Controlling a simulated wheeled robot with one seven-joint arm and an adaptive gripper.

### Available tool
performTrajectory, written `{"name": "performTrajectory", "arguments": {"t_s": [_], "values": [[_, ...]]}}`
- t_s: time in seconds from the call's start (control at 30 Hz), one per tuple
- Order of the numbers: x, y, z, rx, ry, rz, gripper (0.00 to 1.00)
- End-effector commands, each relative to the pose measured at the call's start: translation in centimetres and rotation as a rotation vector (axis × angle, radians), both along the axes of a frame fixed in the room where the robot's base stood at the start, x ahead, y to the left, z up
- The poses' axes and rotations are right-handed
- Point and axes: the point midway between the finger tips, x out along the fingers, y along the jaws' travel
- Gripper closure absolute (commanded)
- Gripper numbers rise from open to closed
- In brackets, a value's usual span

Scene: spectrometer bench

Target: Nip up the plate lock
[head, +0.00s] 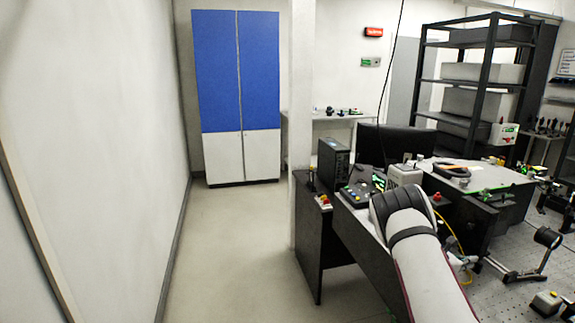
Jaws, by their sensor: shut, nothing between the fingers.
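I cannot make out the plate lock in the head view; it is either hidden or too small to tell. My own white and black arm rises from the bottom edge and covers part of the bench. The perforated optical table (510,300) fills the lower right. A post-mounted round black part (546,238) stands on it.
A dark desk (372,248) with a control panel (360,193) and a black box (333,163) stands left of my arm. A small box (545,303) sits on the optical table. A blue and white cabinet (236,100) stands at the back. The floor (225,250) at left is clear.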

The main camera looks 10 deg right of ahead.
Motion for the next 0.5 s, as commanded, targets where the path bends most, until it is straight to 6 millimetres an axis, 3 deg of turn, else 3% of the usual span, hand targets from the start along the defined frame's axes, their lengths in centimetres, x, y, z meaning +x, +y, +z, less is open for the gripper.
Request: {"name": "performTrajectory", "arguments": {"t_s": [0.03,0.5], "values": [[-0.81,-0.64,-0.3,0.0,0.008,-0.012,1.0],[-0.85,-0.59,-0.04,0.001,0.008,-0.012,1.0]]}}
